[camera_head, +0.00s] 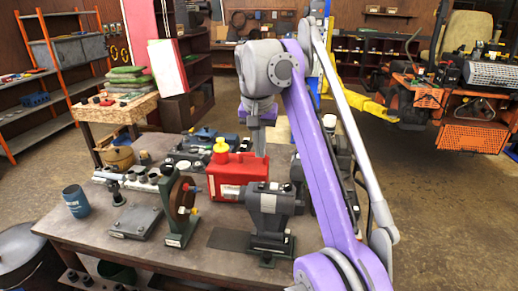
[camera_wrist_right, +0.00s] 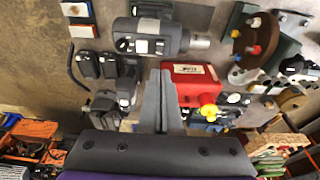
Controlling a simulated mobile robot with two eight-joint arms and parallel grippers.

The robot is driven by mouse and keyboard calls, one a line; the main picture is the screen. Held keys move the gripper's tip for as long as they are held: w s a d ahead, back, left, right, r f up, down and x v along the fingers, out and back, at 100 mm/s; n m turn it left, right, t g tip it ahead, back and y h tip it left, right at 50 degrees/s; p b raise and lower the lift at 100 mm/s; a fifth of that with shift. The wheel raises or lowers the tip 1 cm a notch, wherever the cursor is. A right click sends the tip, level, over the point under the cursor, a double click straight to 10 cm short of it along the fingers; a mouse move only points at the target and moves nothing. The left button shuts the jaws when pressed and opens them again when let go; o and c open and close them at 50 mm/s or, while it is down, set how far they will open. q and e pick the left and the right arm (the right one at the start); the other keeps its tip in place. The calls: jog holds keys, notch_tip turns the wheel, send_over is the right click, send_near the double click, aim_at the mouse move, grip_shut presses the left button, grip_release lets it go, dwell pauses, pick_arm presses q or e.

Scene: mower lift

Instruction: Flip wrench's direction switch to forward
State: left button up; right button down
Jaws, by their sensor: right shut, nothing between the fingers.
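A dark grey power tool that looks like the wrench (camera_head: 268,204) stands on a dark green base on the bench in the head view. In the right wrist view the wrench (camera_wrist_right: 150,42) lies near the top, its round metal nose toward the right and small white markings on its body. I cannot make out which way its switch is set. My right gripper (camera_head: 256,142) is shut and empty, beyond the wrench and above the bench's far side. Its closed fingers (camera_wrist_right: 158,80) point toward the wrench, apart from it. My left gripper is out of view.
A red case (camera_head: 232,180) with a yellow-topped item stands just behind the wrench. A brown wheel on a stand (camera_head: 180,208), a grey plate (camera_head: 137,220) and a blue cup (camera_head: 75,201) are to the left. Black battery-like blocks (camera_wrist_right: 98,65) sit beside the wrench.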

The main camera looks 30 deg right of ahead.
aim_at(261, 186)
jog(key=b+x, duration=0.1)
jog(key=x, duration=0.4)
jog(key=s+b+x, duration=0.1)
jog(key=x, duration=0.2)
jog(key=shift+a+f+b, duration=0.3)
jog(key=shift+f+b, duration=0.05)
jog(key=shift+f, duration=0.05)
jog(key=shift+s+a+f, duration=0.15)
jog(key=shift+f, duration=0.3)
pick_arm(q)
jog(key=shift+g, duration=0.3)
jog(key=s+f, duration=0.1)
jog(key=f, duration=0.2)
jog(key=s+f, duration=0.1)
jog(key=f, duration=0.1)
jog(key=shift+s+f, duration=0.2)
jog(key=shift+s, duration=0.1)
